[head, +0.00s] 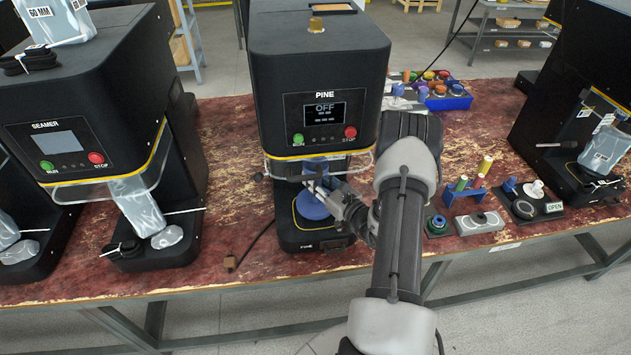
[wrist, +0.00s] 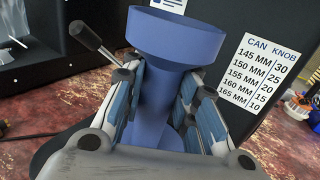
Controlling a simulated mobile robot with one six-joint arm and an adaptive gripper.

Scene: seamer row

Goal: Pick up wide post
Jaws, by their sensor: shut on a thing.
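The wide post, a blue post with a narrow stem and a broad round rim, stands in the PINE seamer (head: 318,60). It shows in the head view (head: 312,208) under the machine's front guard and in the wrist view (wrist: 175,42). My gripper (head: 328,188) reaches in from the right. In the wrist view my gripper (wrist: 163,85) has its fingers on both sides of the stem, shut on it below the rim. The post looks upright.
A bagged seamer (head: 80,130) stands at left and another dark machine (head: 585,100) at right. A small rack (head: 465,195) with coloured posts and a grey block (head: 479,222) are right of my arm. A blue bin (head: 447,102) is behind. A CAN KNOB label (wrist: 270,77) is beside the post.

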